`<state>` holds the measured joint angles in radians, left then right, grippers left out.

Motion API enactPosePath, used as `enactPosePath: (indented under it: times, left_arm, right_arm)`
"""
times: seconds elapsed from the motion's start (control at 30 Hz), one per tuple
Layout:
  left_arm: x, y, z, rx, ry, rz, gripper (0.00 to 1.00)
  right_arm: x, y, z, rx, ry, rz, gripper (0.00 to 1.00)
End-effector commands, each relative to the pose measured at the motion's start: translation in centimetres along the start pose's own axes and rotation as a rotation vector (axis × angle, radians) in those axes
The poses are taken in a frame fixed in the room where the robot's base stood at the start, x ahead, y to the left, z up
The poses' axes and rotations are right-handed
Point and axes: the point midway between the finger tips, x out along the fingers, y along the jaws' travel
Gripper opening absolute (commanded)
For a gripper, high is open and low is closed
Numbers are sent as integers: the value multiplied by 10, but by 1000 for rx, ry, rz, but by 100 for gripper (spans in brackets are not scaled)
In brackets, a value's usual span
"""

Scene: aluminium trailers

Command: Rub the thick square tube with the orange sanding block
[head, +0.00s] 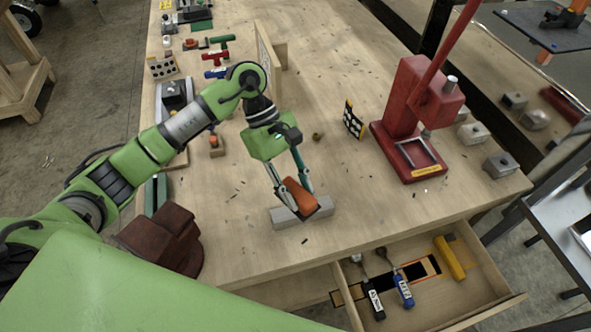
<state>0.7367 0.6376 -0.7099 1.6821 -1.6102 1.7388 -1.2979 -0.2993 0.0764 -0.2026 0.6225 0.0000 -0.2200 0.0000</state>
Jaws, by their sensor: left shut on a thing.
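The orange sanding block (301,198) is held in my left gripper (293,187), whose two fingers are shut on it. The block is tilted and lies over a grey square tube (283,218) near the front edge of the workbench. The block hides the middle of the tube, and both tube ends show. Block and tube look to be touching, but I cannot be sure. My right gripper is not in view.
A red press (408,125) stands to the right on the wooden bench (300,100). An open drawer (480,304) with tools juts out in front. A dark brown leather-like item (165,238) lies at the left. Grey metal blocks (501,165) line the right edge.

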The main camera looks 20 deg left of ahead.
Motion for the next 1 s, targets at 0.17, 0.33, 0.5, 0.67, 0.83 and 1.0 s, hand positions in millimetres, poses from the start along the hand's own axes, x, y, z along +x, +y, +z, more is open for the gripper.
enactPosePath:
  times: [0.17,0.33,0.5,0.67,0.83,1.0]
  left_arm:
    - [-8,7,-11,-209,-2,138,10]
    - [-9,10,-19,-279,0,186,10]
    - [-3,10,-23,-283,0,189,10]
    - [9,10,-31,-283,-1,188,10]
    - [24,10,-41,-281,-1,187,10]
    - [36,10,-49,-280,-1,189,10]
  right_arm:
    - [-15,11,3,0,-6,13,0]
    - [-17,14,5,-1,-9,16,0]
    - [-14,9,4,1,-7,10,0]
    - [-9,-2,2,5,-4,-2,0]
    - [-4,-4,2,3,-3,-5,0]
    - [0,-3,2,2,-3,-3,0]
